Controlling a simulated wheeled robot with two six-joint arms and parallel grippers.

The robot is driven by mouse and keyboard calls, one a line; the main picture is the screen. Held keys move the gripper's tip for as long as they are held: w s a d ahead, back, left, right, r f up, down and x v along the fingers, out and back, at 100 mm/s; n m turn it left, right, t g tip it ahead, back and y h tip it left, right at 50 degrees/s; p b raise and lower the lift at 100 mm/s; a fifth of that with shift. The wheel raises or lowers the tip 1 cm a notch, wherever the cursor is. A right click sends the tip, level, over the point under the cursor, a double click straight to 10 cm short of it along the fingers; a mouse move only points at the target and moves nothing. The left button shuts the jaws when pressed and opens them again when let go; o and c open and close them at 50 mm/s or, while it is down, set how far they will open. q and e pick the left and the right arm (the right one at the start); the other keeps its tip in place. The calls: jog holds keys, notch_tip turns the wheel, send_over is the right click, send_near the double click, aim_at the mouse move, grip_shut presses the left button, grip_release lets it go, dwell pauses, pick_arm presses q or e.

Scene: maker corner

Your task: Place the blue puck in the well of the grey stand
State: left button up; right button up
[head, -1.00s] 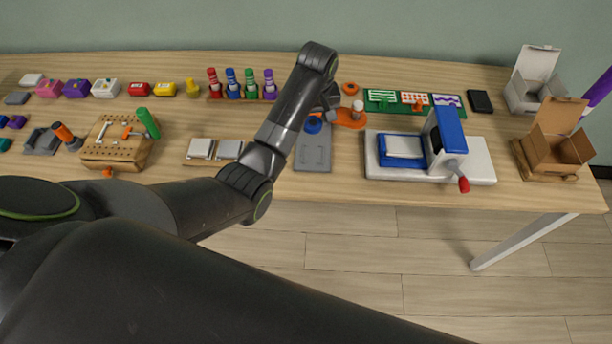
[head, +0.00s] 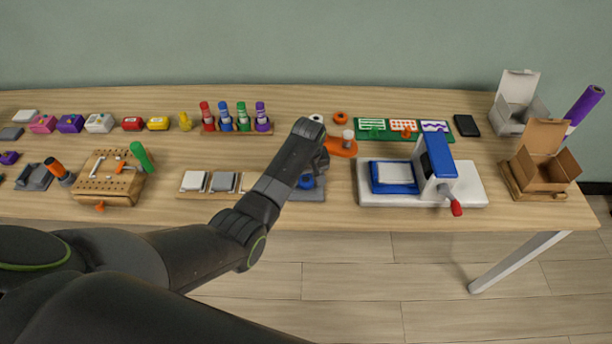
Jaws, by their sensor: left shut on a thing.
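The blue puck (head: 306,181) shows at the right edge of my left forearm, in front of the grey stand as seen from the head. The grey stand (head: 319,187) lies flat near the table's front edge, and much of it is hidden behind my arm. The well is not visible. My left gripper (head: 307,172) points down over the stand, mostly hidden behind its own wrist, and is shut on the blue puck. I cannot tell whether the puck touches the stand or hangs above it. My right gripper is not in view.
An orange holder (head: 341,148) stands just behind the stand. A white-and-blue press (head: 420,185) with a red-tipped lever is to the right. A wooden tray with grey-white blocks (head: 208,184) is left of my forearm. Marker bottles (head: 235,128) stand behind.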

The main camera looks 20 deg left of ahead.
aim_at(307, 184)
pick_arm(q)
jog(key=shift+f, duration=0.1)
jog(key=o, duration=1)
jog(key=r, duration=0.4)
jog(key=s+r, duration=0.1)
jog(key=r, duration=0.7)
jog(key=shift+s+d+r, duration=0.15)
jog(key=shift+d, duration=0.2)
